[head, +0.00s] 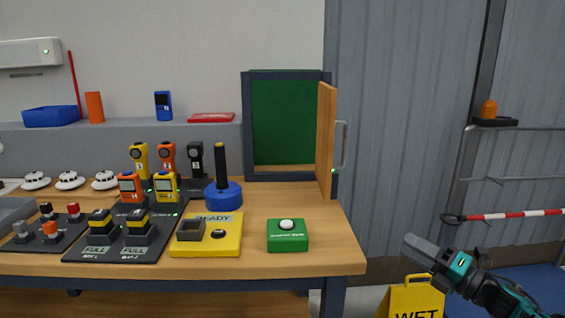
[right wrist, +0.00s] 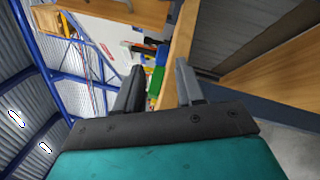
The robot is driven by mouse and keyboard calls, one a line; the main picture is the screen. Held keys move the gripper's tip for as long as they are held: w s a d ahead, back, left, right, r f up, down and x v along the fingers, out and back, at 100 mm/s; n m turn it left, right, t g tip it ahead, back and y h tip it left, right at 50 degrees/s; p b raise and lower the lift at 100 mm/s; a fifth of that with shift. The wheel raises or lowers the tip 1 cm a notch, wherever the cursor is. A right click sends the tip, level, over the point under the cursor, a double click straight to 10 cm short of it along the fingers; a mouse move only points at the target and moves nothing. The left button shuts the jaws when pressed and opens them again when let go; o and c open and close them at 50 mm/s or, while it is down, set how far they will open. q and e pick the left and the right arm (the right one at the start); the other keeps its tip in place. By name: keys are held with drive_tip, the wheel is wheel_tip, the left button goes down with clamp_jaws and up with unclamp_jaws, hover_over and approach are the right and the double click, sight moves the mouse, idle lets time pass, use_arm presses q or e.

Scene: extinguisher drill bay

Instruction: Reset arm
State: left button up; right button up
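My right gripper (head: 410,239) is at the lower right of the head view, in the air to the right of the bench and apart from it. In the right wrist view its two fingers (right wrist: 160,75) stand apart with nothing held between them. A green object shows small beyond the gap; I cannot tell which thing it is. My left gripper is not in view.
The wooden bench (head: 300,263) holds a green box with a white button (head: 287,235), a yellow READY base (head: 215,247) and several handheld devices. A cabinet's wooden door (head: 326,140) stands open. A yellow wet-floor sign (head: 415,298) stands below my right gripper. A barrier pole (head: 515,215) is at right.

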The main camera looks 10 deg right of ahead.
drive_tip(key=s+a+f+m+h+p, duration=0.3)
drive_tip(key=s+a+f+m+h, duration=0.4)
drive_tip(key=a+f+m, duration=0.5)
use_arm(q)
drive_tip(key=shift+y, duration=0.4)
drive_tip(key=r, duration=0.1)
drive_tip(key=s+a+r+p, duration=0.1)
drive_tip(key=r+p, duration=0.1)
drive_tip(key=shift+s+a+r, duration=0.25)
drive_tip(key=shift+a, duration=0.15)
use_arm(e)
drive_tip(key=s+a+f+m+g+h, duration=0.1)
drive_tip(key=s+a+f+m+g, duration=0.1)
drive_tip(key=s+a+m, duration=0.2)
drive_tip(key=s+a+f+m+g+h, duration=0.1)
drive_tip(key=s+a+m+g, duration=0.2)
drive_tip(key=s+m, duration=0.7)
drive_tip(key=s+a, duration=0.1)
drive_tip(key=s, duration=0.2)
drive_tip(key=shift+s+f+m, duration=0.3)
drive_tip(key=shift+s+f, duration=0.05)
drive_tip(key=shift+f, duration=0.05)
